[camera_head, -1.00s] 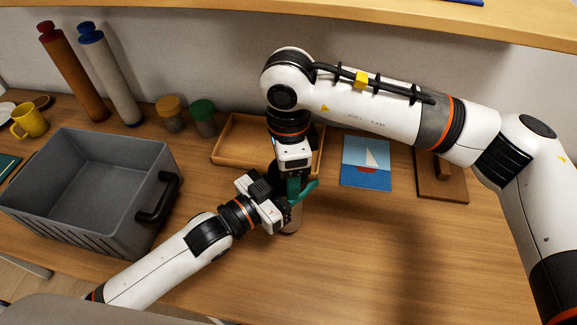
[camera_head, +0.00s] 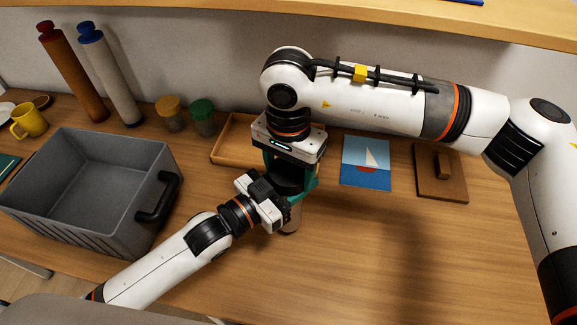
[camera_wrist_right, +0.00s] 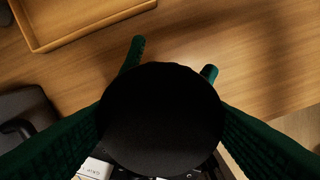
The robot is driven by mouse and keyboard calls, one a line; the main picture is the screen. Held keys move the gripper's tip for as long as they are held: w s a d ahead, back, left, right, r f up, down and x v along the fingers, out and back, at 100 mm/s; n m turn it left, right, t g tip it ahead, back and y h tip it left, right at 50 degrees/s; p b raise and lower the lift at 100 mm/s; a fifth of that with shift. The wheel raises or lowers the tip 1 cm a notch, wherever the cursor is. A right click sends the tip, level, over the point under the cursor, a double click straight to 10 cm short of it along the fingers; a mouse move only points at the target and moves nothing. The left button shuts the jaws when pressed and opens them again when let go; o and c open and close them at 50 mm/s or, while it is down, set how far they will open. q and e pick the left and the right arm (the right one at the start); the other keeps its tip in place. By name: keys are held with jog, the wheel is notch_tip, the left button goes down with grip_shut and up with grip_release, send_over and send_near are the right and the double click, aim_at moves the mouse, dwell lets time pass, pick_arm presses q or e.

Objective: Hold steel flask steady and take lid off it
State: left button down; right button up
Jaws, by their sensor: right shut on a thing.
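The steel flask (camera_head: 291,218) stands upright on the table, mostly hidden by my grippers in the head view. Its round black lid (camera_head: 288,180) sits at the top of the flask and fills the middle of the right wrist view (camera_wrist_right: 160,118). My right gripper (camera_head: 290,184) points straight down, its green fingers shut on the lid from both sides. My left gripper (camera_head: 284,212) comes in low from the left, around the flask body below the lid. Its green fingertips stick out past the lid in the right wrist view. Whether the lid is loose is hidden.
A grey crate (camera_head: 60,210) with a black handle stands at the left. A shallow wooden tray (camera_head: 228,142) lies behind the flask. A sailboat picture (camera_head: 366,177) and a brown board (camera_head: 430,186) lie to the right. A shelf (camera_head: 400,18) overhangs the back. The front right table is clear.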

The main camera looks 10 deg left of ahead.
jog(key=shift+r, duration=0.2)
dwell(0.3)
jog(key=shift+r, duration=0.95)
jog(key=shift+r, duration=0.1)
